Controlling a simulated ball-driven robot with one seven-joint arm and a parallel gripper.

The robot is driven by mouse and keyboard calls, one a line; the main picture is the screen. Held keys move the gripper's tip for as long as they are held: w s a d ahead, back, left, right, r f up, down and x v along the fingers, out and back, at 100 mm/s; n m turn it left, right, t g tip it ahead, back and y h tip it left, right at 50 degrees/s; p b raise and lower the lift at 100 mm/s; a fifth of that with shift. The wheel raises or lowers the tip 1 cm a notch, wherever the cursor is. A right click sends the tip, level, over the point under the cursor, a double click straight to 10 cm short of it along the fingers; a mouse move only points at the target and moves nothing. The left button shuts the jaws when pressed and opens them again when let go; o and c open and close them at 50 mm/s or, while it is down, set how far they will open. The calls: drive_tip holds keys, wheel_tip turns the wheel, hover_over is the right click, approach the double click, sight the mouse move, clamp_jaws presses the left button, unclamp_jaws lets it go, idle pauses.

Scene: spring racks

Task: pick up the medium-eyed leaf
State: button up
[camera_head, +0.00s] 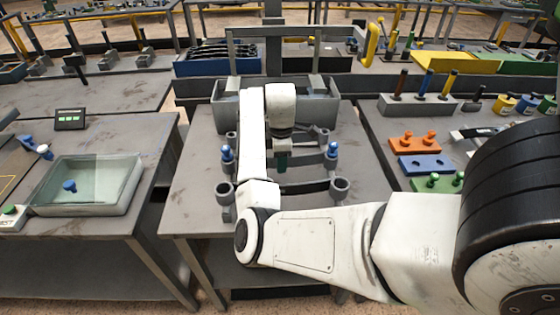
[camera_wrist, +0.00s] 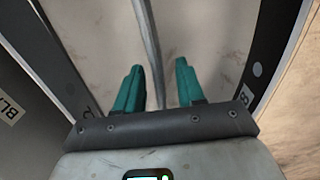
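On the middle table, several dark leaf bars with round eyes at their ends lie across the top, one behind another. The front leaf (camera_head: 304,188) has wide grey eyes. The middle leaf (camera_head: 305,160) has blue pins standing at both ends. A back one shows partly behind my arm. I cannot tell for sure which is the medium-eyed leaf. My gripper (camera_head: 282,163) points down over the middle of the leaves. In the wrist view my gripper (camera_wrist: 160,92) has two teal fingers apart. A thin grey bar (camera_wrist: 148,45) runs lengthwise between them; I see no grip on it.
A grey open bin (camera_head: 226,112) stands at the back of the middle table. The left table holds a glassy tray (camera_head: 123,198) with a blue piece (camera_head: 70,186). The right table holds orange (camera_head: 414,143), blue (camera_head: 424,165) and green (camera_head: 438,184) blocks. My arm hides part of the leaves.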

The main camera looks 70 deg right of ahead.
clamp_jaws()
idle(0.3)
